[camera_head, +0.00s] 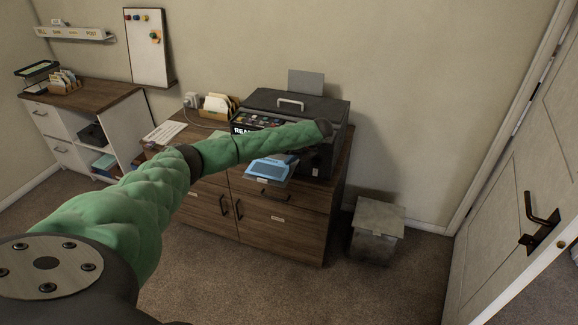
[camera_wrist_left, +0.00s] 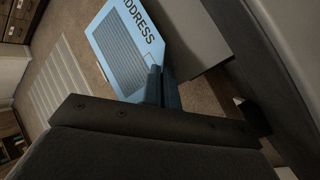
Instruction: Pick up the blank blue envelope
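The blue envelope (camera_head: 268,168) is at the front of the printer, low by its output side. In the left wrist view the envelope (camera_wrist_left: 125,48) shows a dark word "ADDRESS" and a panel of ruled lines, so its face is not bare. My left gripper (camera_wrist_left: 161,76) has its two fingers close together at the envelope's near edge, with the edge between them. In the head view my left forearm passes above the envelope, and the fingers are hard to make out there. My right gripper is in neither view.
The printer (camera_head: 300,105) stands on a wooden cabinet (camera_head: 285,226). A grey bin (camera_head: 376,232) stands right of it. A file box (camera_head: 217,106) is behind my arm. A second cabinet (camera_head: 100,95) is at the left and a door (camera_head: 520,190) at the right.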

